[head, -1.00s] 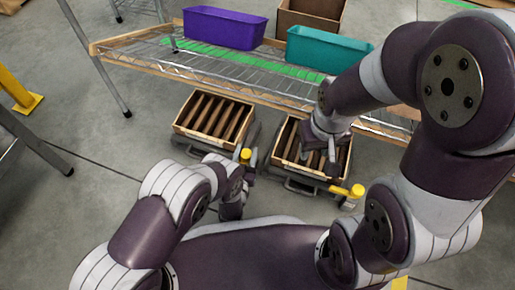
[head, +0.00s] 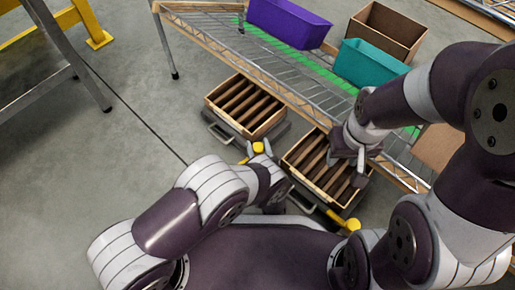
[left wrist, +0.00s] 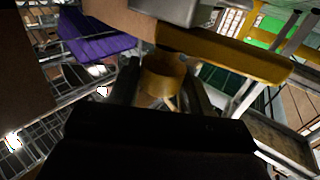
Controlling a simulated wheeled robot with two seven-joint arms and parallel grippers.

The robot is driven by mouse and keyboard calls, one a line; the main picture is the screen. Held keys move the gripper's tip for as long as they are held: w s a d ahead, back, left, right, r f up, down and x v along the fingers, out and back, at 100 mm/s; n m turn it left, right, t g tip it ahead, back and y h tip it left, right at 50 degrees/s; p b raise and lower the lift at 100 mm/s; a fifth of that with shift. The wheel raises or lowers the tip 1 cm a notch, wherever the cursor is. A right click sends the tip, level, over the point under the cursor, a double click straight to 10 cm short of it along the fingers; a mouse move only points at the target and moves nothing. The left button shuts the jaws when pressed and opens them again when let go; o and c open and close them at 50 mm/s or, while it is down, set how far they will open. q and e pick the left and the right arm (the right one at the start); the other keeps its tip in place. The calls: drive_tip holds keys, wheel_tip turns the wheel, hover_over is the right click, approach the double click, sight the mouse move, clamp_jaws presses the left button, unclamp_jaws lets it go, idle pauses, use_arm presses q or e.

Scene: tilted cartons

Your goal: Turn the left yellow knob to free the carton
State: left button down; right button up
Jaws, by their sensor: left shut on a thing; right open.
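The left yellow knob (head: 258,147) stands at the front right corner of the left carton (head: 268,127), an open tan box with dark slats inside. My left gripper (head: 263,157) is at this knob. In the left wrist view, the yellow knob (left wrist: 162,76) sits between the fingers of my left gripper (left wrist: 165,90), which is shut on it. The left carton sits tilted on a dark base with a metal handle. My right gripper (head: 351,168) is over the right carton (head: 297,163), open; its fingertips are hard to make out.
A second yellow knob (head: 350,224) is at the right carton's front. A wire shelf (head: 262,80) behind the cartons bears a purple bin (head: 290,24), a teal bin (head: 372,66) and a brown box (head: 385,32). Grey floor (head: 130,140) is clear at left.

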use_arm(q)
drive_tip(key=shift+w+n+y+b, duration=0.1)
drive_tip(key=shift+n+y+b, duration=0.2)
drive_tip(key=shift+n+y, duration=0.35)
drive_tip(key=c, duration=0.6)
unclamp_jaws()
